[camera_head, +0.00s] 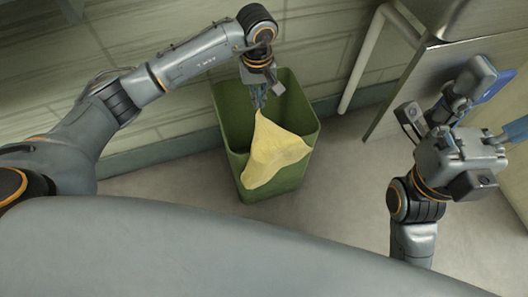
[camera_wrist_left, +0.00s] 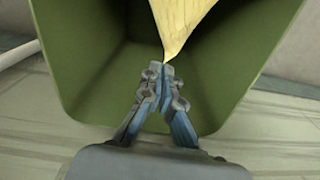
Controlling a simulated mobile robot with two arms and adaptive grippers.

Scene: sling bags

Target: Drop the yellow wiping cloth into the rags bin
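The yellow wiping cloth (camera_head: 272,152) hangs by one corner from my left gripper (camera_head: 259,101), which is shut on it. The cloth spreads out below the fingertips, in front of and over the near side of the green bin (camera_head: 229,115). In the left wrist view the fingertips (camera_wrist_left: 166,72) are together at the tip of the cloth (camera_wrist_left: 180,22), with the bin's inside (camera_wrist_left: 95,65) behind them. The cloth hides part of the bin's near rim. My right gripper (camera_head: 480,110) is at the right, away from the bin; its fingers are spread and blue-tipped, with nothing between them.
The bin stands on a grey floor (camera_head: 340,210) close to a tiled wall (camera_head: 320,40). A white pipe (camera_head: 362,62) runs down just right of the bin. A metal cabinet or counter (camera_head: 430,75) stands at the upper right, close to my right gripper. The floor right of the bin is clear.

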